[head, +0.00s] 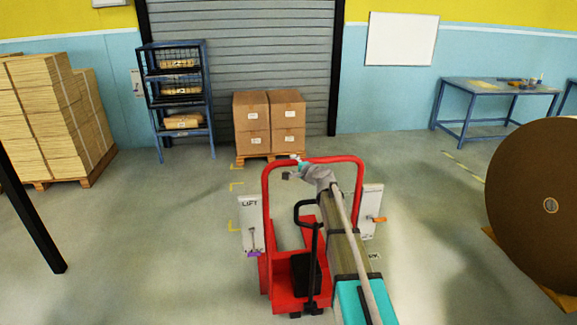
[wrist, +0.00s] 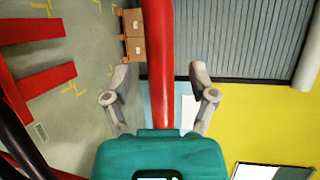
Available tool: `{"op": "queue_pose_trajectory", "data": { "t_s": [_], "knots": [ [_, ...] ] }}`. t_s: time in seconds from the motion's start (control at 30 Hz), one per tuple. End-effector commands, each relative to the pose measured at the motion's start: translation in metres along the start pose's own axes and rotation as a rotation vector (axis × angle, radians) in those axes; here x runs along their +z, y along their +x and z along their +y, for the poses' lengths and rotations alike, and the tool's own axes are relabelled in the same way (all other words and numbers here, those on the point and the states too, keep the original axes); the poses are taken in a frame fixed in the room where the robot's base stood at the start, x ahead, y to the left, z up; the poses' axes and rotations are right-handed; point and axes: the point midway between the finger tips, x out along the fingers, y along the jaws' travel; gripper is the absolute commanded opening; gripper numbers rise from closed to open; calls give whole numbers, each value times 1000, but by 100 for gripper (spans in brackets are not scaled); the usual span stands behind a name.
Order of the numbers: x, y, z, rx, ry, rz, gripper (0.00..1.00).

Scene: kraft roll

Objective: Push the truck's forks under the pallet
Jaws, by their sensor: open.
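The red pallet truck (head: 290,275) stands on the floor in the middle of the head view, with a tall red hoop (head: 266,200). Two red forks (wrist: 35,88) show at the left of the wrist view, their tips apart from the pallet. The wooden pallet (head: 255,158) carries stacked cardboard boxes (head: 270,122) in front of the shutter; its edge also shows in the wrist view (wrist: 125,48). My gripper (head: 292,168) is at the hoop's top bar. In the wrist view the red bar (wrist: 158,70) runs between its spread fingers (wrist: 160,95); contact is unclear.
A LIFT panel (head: 250,222) with a purple-ended lever and another panel (head: 371,205) with an orange handle flank the truck. A sheet stack (head: 45,115) and blue rack (head: 180,100) stand left, a large brown roll (head: 540,200) right. Floor between truck and pallet looks clear.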

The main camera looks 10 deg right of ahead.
Motion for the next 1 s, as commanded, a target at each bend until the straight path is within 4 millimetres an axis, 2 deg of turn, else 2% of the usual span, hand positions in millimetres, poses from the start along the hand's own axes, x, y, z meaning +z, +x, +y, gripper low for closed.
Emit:
{"op": "queue_pose_trajectory", "data": {
  "t_s": [0.03, 0.1, 0.3, 0.7, 0.77, 1.0],
  "knots": [
    [-1, 10, 1, 0, 0, 0, 74],
    [-2, 18, 0, 0, -1, 1, 74],
    [0, 32, 0, 0, -1, 0, 74],
    [1, 35, 0, 0, -1, 0, 74],
    [1, 35, 0, 0, -1, 0, 64],
    [1, 35, 0, 0, -1, 0, 20]
  ]
}}
